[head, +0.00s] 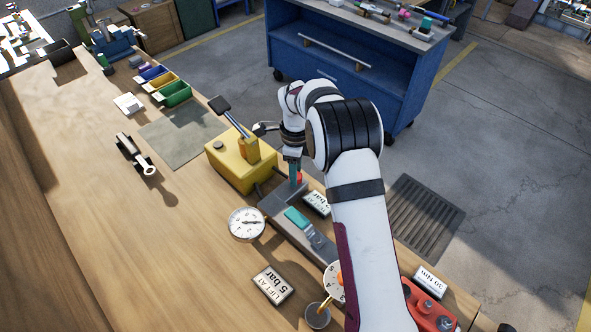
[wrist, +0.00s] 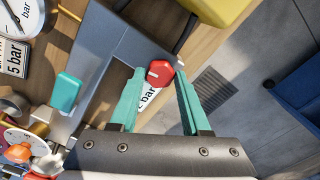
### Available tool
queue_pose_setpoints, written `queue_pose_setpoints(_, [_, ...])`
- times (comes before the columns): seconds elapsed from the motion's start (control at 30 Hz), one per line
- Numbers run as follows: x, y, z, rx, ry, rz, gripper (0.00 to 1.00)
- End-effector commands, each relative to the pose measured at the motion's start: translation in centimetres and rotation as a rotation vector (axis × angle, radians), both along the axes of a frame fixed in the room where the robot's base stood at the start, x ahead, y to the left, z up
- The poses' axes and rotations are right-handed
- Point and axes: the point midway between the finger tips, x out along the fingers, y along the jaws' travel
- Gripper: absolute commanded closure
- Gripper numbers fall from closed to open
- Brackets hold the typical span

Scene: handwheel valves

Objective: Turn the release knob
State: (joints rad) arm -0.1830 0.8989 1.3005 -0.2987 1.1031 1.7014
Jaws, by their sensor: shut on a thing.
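The red knob (wrist: 159,73) shows between the two teal fingertips in the wrist view, with a pale mark on its face. In the head view only a small red part of the knob (head: 299,177) shows beside the fingers. My gripper (wrist: 158,80) is shut on the red knob, one finger at each side of it. In the head view my gripper (head: 294,170) points down at the far end of the grey block (head: 277,205), and my arm hides part of that area.
A yellow box (head: 230,170) with a lever stands just beyond the knob. A round gauge (head: 247,224), another dial (head: 333,281) and printed plates (head: 274,285) lie nearby. A teal part (head: 297,217) sits on the grey block.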

Motion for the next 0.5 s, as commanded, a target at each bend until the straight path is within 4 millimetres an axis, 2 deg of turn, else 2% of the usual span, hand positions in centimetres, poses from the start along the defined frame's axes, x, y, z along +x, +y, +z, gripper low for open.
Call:
queue_pose_setpoints(0.07, [-0.01,0.0,0.0,0.0,0.0,-0.222,0.93])
queue_pose_setpoints(0.1, [-0.01,0.0,0.0,0.0,0.0,-0.272,0.49])
queue_pose_setpoints(0.23, [-0.01,0.01,0.0,0.0,0.0,-0.263,0.26])
queue_pose_setpoints(0.5, [0.0,0.01,0.06,0.0,0.0,-0.262,0.26])
